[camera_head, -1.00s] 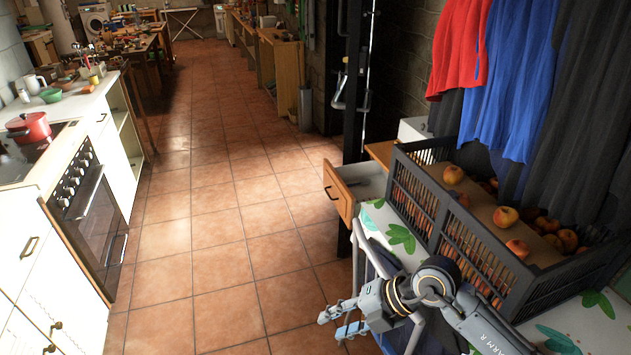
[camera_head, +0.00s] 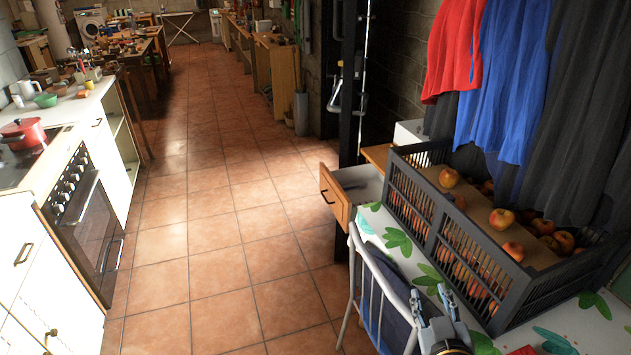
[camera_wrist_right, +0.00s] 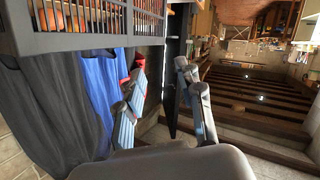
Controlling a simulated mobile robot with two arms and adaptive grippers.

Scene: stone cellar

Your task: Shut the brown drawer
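The brown drawer (camera_head: 337,197) has a wooden front with a dark handle and a pale inside. It stands pulled open in the head view, at the left end of the leaf-patterned table. My right gripper (camera_head: 432,298) is at the bottom of the head view, nearer to me and to the right of the drawer, clearly apart from it. Its two fingers are spread with nothing between them, as the right wrist view (camera_wrist_right: 160,85) also shows. I cannot make out the drawer in the wrist view. My left gripper is out of sight.
A chair (camera_head: 353,262) with a metal frame stands between my right gripper and the drawer, against the table (camera_head: 402,262). A dark crate (camera_head: 462,238) of apples stands on the table. The tiled floor (camera_head: 215,235) left of the drawer is clear.

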